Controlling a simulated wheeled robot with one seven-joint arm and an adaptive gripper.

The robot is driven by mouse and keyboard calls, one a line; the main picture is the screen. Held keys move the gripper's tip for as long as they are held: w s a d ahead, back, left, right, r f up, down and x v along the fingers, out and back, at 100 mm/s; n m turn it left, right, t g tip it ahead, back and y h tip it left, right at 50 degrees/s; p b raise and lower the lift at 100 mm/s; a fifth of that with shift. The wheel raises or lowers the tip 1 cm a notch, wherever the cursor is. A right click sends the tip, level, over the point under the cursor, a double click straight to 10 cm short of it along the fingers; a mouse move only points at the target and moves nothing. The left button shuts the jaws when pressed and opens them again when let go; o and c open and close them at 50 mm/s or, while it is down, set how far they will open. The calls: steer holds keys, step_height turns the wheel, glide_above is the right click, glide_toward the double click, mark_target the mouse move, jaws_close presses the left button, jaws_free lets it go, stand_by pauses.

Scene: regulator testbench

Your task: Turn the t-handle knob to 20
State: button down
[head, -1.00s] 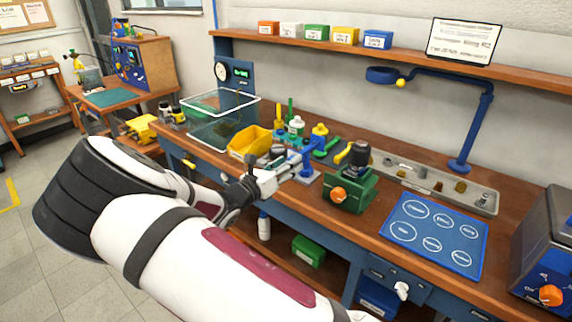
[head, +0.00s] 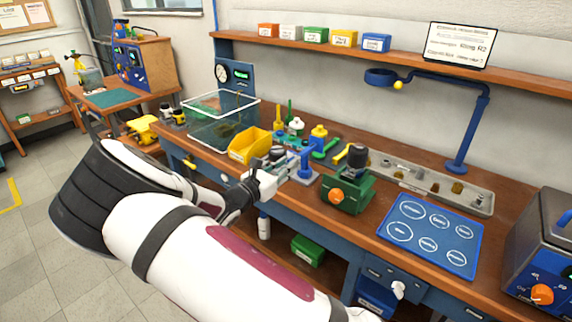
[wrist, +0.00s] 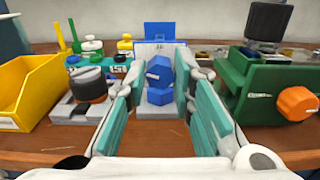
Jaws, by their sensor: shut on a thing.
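The blue t-handle knob (wrist: 159,80) shows in the middle of the wrist view, on a fixture with a grey base and a blue back plate (wrist: 168,32). It stands roughly upright and has a small pale mark on its upper part. My gripper (wrist: 163,92) has its teal finger pads on both sides of the knob and is shut on it. In the head view my gripper (head: 283,172) is at the blue fixture (head: 305,163) near the bench's front edge. No scale numbers are legible, so I cannot tell the setting.
A green block with an orange knob (wrist: 297,103) stands close to the right of my gripper. A yellow bin (wrist: 28,92) and a black-capped part (wrist: 88,82) are on the left. A blue mat (head: 432,236) lies further right on the bench.

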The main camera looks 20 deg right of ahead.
steer(key=shift+s+d+f+m+p, duration=0.1)
steer(key=shift+m+p, duration=1.55)
steer(key=shift+m, duration=1.95)
steer(key=shift+s+m+p, duration=0.1)
steer(key=shift+m+p, duration=1.5)
steer(key=shift+m, duration=2)
steer(key=c, duration=1.4)
jaws_free()
steer(key=shift+o, duration=0.2)
steer(key=shift+w, duration=0.1)
steer(key=v, duration=1.2)
